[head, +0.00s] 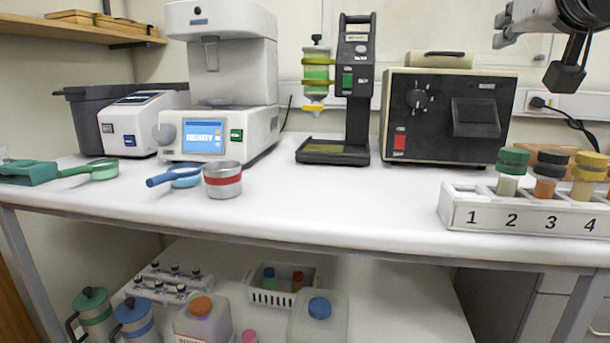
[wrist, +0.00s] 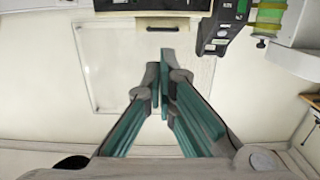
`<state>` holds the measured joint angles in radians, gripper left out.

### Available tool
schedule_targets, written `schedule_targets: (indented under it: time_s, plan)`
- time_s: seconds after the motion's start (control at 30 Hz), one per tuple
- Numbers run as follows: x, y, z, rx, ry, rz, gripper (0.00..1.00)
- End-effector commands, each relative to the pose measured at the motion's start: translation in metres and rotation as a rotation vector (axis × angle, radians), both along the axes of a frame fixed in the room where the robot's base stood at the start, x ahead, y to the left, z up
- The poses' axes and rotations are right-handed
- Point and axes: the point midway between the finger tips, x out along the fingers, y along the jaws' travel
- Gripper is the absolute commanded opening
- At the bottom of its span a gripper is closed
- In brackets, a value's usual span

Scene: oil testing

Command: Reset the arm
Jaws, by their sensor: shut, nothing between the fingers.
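My gripper (wrist: 162,68) shows in the wrist view with its teal-lined fingers meeting at the tips. It is shut and holds nothing. In the head view my arm (head: 530,18) is at the top right, raised above the right part of the bench and clear of the objects there. Its dark end hangs above and to the right of the black-fronted instrument (head: 440,118). In the wrist view, that instrument's handle (wrist: 168,23) is at the top, beyond the fingertips, with a wall panel behind the fingers.
The white bench (head: 330,205) has a clear front strip. A numbered rack (head: 520,216) with capped jars is at right. A dark stand (head: 357,115), a white machine (head: 225,75) and a red-banded cup (head: 223,180) are further left. Jugs and containers fill the lower shelf.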

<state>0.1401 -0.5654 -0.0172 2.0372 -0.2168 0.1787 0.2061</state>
Motion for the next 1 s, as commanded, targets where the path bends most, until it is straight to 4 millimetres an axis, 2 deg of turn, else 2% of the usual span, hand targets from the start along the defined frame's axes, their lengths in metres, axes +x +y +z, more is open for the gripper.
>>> schedule_targets:
  time_s: [0.33, 0.57, 0.67, 0.8, 0.9, 1.0]
  plan:
    - [-0.014, 0.007, -0.064, 0.037, 0.188, -0.001, 0.00]
    - [-0.042, 0.017, -0.136, 0.075, 0.409, 0.004, 0.00]
    - [-0.066, 0.025, -0.179, 0.095, 0.553, 0.012, 0.00]
    - [-0.120, 0.040, -0.252, 0.127, 0.819, 0.034, 0.00]
    - [-0.163, 0.051, -0.294, 0.145, 1.001, 0.053, 0.00]
    - [-0.204, 0.060, -0.325, 0.157, 1.155, 0.072, 0.00]
